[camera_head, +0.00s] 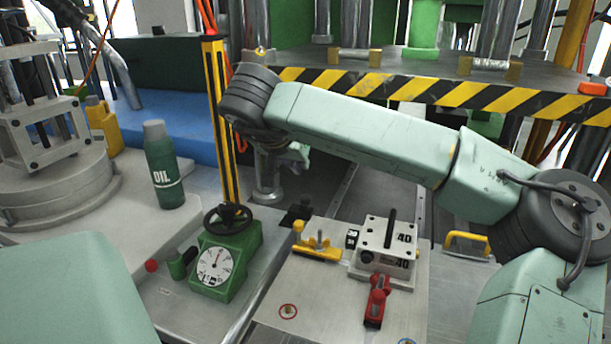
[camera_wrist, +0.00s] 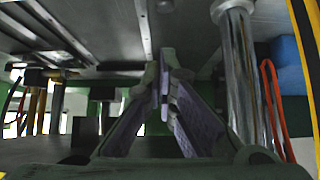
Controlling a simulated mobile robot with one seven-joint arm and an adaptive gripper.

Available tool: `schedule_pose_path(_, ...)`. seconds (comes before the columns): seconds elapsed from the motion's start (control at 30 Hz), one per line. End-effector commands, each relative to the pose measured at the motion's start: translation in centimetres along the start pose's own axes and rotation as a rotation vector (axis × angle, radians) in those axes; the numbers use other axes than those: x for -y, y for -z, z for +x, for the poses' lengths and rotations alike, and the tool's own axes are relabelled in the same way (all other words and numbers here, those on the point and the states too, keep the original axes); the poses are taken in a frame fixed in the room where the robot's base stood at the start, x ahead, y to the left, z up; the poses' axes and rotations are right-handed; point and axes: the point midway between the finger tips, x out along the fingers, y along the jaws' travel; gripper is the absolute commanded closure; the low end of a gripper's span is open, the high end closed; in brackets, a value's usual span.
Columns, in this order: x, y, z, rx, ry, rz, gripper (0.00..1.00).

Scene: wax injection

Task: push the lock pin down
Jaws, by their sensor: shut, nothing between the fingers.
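A black upright pin (camera_head: 391,227), which looks like the lock pin, stands up from the top of the white mould block (camera_head: 370,262) marked 40. The block sits on a metal plate to the right of the middle in the head view. My gripper (camera_head: 302,160) is small and partly hidden behind my wrist there. It is up and to the left of the pin, well apart from it. In the wrist view my gripper (camera_wrist: 165,70) has its fingertips together with nothing between them. The pin does not show in the wrist view.
A red clamp (camera_head: 376,302) is at the block's front and a yellow clamp (camera_head: 318,248) to its left. A green gauge box (camera_head: 225,262) and an oil bottle (camera_head: 164,168) stand further left. A striped press edge (camera_head: 440,90) and a striped post (camera_head: 218,120) are near my arm.

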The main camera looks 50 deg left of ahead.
Motion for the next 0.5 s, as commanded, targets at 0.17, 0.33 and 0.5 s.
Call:
schedule_pose_path(0.17,0.0,0.0,-2.9,-0.003,-0.001,0.0,1.0)
schedule_pose_path(0.33,0.0,0.0,-4.1,0.0,0.0,0.0,1.0)
schedule_pose_path(0.5,0.0,0.0,-4.3,0.001,0.001,0.0,1.0)
